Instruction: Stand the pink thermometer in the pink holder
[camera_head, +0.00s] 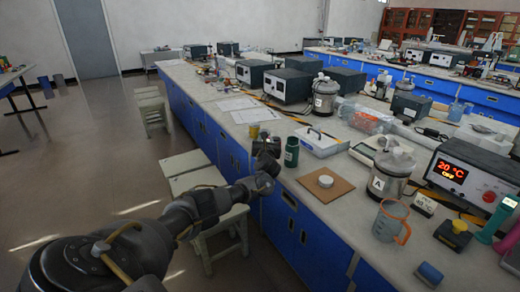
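A pink object (509,240) shows at the right edge of the head view, partly cut off beside a teal cylinder (496,220). I cannot tell whether it is the pink holder or the pink thermometer, and I cannot make out a second pink thing. My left gripper (266,148) is at the bench's left edge, beside a dark green bottle (291,153) and far from the pink object. Its fingers are small and dark, so whether they are open or hold anything is unclear. My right gripper is out of view.
The bench holds a brown board (337,187) with a white disc, a steel pot marked A (388,180), a jug with an orange handle (389,222), and a heater reading 20 °C (468,180). A blue block (429,274) lies in front. Stools (187,162) stand left.

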